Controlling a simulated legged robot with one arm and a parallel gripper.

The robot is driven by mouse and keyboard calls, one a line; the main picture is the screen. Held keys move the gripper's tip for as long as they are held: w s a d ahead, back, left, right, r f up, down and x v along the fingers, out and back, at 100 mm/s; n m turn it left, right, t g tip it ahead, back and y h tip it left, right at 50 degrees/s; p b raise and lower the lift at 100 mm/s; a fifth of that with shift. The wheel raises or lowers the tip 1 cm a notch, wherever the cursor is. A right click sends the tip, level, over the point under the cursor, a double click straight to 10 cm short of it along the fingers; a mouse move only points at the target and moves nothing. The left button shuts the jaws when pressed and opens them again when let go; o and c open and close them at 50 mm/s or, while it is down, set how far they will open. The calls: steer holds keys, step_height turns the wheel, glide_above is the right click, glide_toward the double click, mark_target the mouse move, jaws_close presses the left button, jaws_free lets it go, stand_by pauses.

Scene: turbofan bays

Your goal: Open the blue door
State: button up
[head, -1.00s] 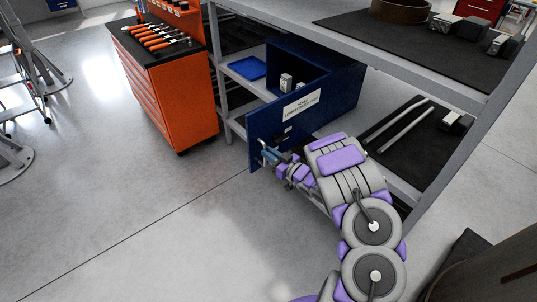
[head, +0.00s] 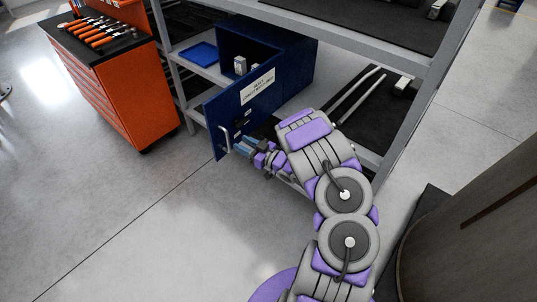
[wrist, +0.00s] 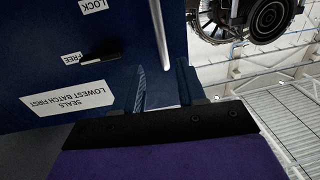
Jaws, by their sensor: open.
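The blue door (head: 236,108) stands swung out from its blue cabinet (head: 285,55), and the inside shows behind it. A silver bar handle (head: 225,140) is near its free edge; in the wrist view the handle (wrist: 159,36) rises beyond my fingertips. My gripper (head: 236,147) is open beside the handle, its fingers apart and nothing between them in the wrist view (wrist: 165,84). A black latch lever (wrist: 100,57) lies beside the word FREE, with LOCK printed on another label. A white label about seals (wrist: 67,97) is on the door.
The cabinet sits on a grey shelf rack (head: 345,38) with a blue tray (head: 199,54) beside it. Small light boxes (head: 240,66) are inside. An orange tool cart (head: 115,85) stands left. A dark curved body (head: 475,220) is at right. Floor in front is clear.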

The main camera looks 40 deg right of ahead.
steer(key=v, duration=1.2)
steer(key=shift+d+p, duration=0.3)
steer(key=shift+p, duration=0.1)
steer(key=shift+f, duration=0.1)
